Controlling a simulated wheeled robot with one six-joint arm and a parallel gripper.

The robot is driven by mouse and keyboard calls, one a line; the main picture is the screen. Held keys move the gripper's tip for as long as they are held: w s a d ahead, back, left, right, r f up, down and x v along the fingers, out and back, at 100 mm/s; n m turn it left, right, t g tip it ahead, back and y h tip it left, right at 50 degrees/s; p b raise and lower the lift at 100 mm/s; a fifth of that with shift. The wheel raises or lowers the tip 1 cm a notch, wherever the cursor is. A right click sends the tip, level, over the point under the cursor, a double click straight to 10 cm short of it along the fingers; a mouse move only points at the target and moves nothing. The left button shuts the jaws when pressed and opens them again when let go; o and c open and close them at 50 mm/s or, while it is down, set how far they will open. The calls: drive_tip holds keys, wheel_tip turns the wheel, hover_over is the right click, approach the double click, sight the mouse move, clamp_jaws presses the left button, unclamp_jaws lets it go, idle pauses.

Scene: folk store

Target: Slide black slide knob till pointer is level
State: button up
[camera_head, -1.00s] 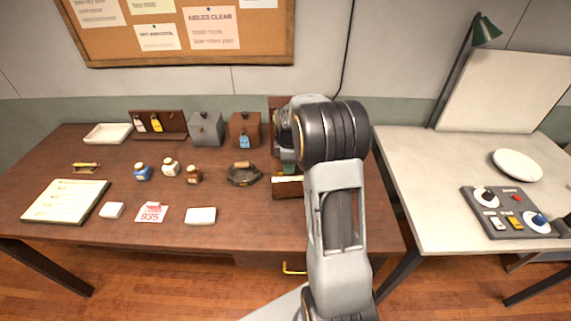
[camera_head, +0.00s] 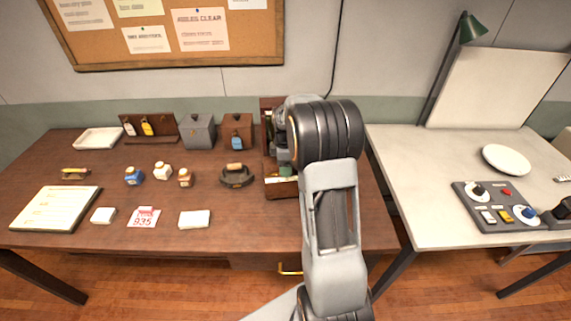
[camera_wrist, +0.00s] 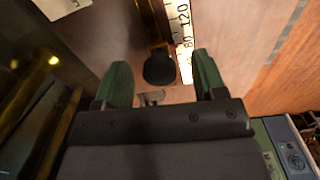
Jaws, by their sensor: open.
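The black knob (camera_wrist: 158,67), dark and rounded, sits near the middle of the wrist view, beside a white scale strip (camera_wrist: 182,38) printed with numbers such as 120 and 80. My gripper (camera_wrist: 162,76) is open, its two green fingers on either side of the knob. A gap shows between the knob and each finger. A small metal piece shows just below the knob. No pointer can be made out clearly. In the head view, my arm hides the gripper and most of the wooden case (camera_head: 281,188) behind it.
A pale table (camera_head: 430,195) at right carries a control panel (camera_head: 500,207) and a plate (camera_head: 506,159). A brass handle (camera_head: 289,269) juts out below the brown table.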

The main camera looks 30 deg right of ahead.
drive_tip(key=shift+r, duration=0.15)
idle(0.3)
drive_tip(key=shift+r+p, duration=2.45)
drive_tip(key=shift+r, duration=0.95)
drive_tip(key=shift+f+m, duration=0.1)
drive_tip(key=shift+m, duration=0.9)
drive_tip(key=s+a+r+m+t+b, duration=0.1)
drive_tip(key=s+a+r+m, duration=0.3)
drive_tip(key=s+a, duration=0.4)
drive_tip(key=s+a+r+m+t+b, duration=0.1)
drive_tip(key=s+a+r+m+t, duration=0.2)
drive_tip(key=s+a+r+m, duration=0.2)
drive_tip(key=s+a+m, duration=0.1)
drive_tip(key=s+a, duration=0.2)
drive_tip(key=s, duration=0.4)
drive_tip(key=shift+t+b, duration=0.3)
drive_tip(key=shift+t, duration=0.1)
